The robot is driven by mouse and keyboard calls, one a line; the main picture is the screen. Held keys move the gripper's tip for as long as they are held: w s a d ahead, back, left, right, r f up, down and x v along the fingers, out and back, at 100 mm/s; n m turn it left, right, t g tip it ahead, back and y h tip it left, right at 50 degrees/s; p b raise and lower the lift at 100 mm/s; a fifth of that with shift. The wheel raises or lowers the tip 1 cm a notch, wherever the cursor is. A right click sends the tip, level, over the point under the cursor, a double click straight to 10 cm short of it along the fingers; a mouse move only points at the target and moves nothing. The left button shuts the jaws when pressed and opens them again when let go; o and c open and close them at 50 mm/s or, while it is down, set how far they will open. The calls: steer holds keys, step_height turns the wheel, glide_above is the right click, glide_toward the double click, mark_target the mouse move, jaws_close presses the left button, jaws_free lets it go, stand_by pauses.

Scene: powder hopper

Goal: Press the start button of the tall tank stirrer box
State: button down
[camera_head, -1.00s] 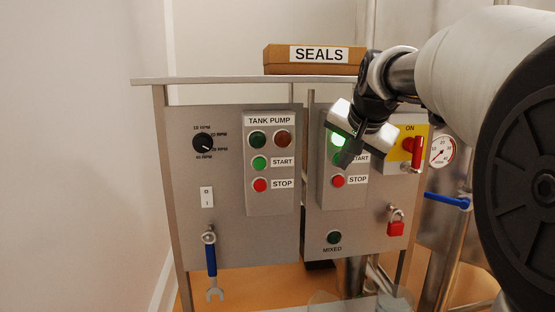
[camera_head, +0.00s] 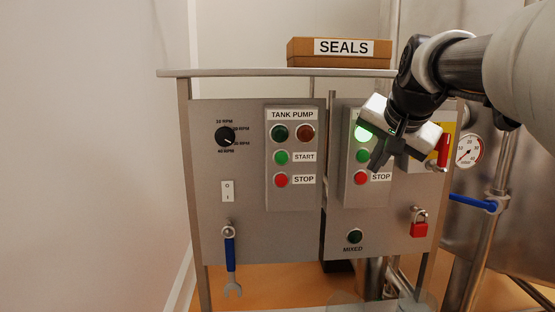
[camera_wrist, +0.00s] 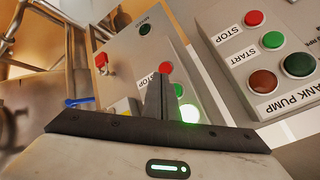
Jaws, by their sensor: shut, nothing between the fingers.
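The stirrer box (camera_head: 354,196) is the right-hand grey control box; its title is hidden by my gripper. Its green start button (camera_head: 363,156) shows just left of my fingers, with the START label hidden behind them. Above it a green lamp (camera_head: 363,133) glows brightly, and below it is the red stop button (camera_head: 360,179). My gripper (camera_head: 376,166) is shut and empty in front of the box, its tips a little right of the start button. In the wrist view, the fingers (camera_wrist: 160,84) partly cover the green button (camera_wrist: 178,90). I cannot tell whether they touch the box.
The tank pump box (camera_head: 293,198) stands to the left, with its own start and stop buttons. A red switch handle (camera_head: 443,150), a gauge (camera_head: 468,151) and a red padlock (camera_head: 419,229) are to the right. The MIXED lamp (camera_head: 354,236) is dark.

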steer(key=shift+s+r, duration=0.2)
steer(key=shift+s, duration=0.95)
steer(key=s+a+f+n+g+p, duration=0.1)
steer(key=s+a+f+n, duration=0.2)
steer(key=s+f, duration=0.2)
steer(key=s+a+f+n+g+p, duration=0.1)
steer(key=s+a+f, duration=0.3)
steer(key=s, duration=0.5)
steer(key=s+a+f+n+g+y+p, duration=0.1)
steer(key=s+a+f+n+p, duration=0.1)
steer(key=s+a+f+n, duration=0.2)
steer(key=s+f, duration=0.2)
steer(key=s, duration=0.2)
steer(key=shift+f+n+p, duration=0.15)
steer(key=shift+n+p, duration=0.15)
steer(key=shift+p, duration=0.05)
